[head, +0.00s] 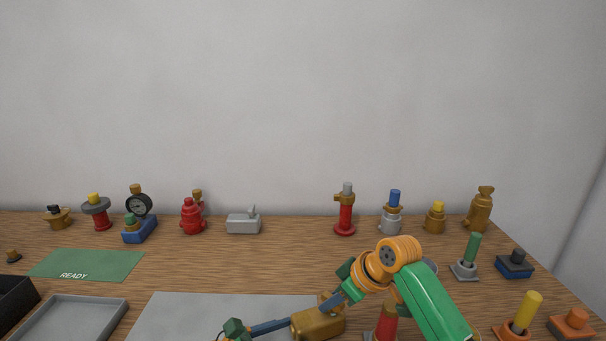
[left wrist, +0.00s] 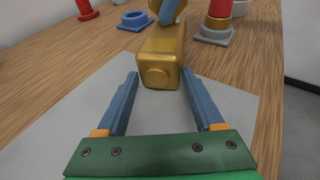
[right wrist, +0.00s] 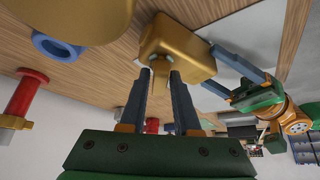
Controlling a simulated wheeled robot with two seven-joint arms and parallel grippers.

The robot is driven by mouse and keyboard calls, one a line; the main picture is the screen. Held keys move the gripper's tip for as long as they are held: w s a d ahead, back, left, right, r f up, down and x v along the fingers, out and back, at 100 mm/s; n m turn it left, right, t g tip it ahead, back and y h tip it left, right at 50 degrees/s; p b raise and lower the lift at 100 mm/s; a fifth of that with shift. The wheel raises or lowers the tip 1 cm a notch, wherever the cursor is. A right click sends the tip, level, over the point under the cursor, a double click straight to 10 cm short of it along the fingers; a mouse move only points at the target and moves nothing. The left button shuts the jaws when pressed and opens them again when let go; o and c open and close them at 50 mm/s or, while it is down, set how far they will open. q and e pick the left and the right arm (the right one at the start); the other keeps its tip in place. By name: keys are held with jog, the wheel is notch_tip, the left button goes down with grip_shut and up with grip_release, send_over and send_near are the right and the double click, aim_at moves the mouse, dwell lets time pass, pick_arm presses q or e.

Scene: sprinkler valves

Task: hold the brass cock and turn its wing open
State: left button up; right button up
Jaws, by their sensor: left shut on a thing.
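The brass cock (head: 318,324) is a box-shaped brass body over the grey mat at the front. My left gripper (head: 290,324) comes in from the left and is shut on the body; the left wrist view shows the body (left wrist: 160,72) between its fingertips. My right gripper (head: 332,302) reaches the cock's top from the right. In the right wrist view, the brass wing (right wrist: 161,72) stands between the right fingertips, which are close on both sides. I cannot tell whether they press on it. The right arm hides part of the cock in the head view.
A grey mat (head: 200,312), a green READY mat (head: 90,264) and a grey tray (head: 72,318) lie at the left. Several valves and fittings, including a red post (head: 345,215), line the back. More fittings, including a yellow-topped one (head: 522,316), crowd the right.

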grip_shut()
jog(key=n+g, duration=0.1)
jog(key=n, duration=0.2)
jog(key=shift+g+y, duration=0.4)
jog(key=o, duration=0.5)
grip_release()
jog(key=shift+o, duration=0.2)
jog(key=v, duration=0.6)
jog(key=shift+c, duration=0.2)
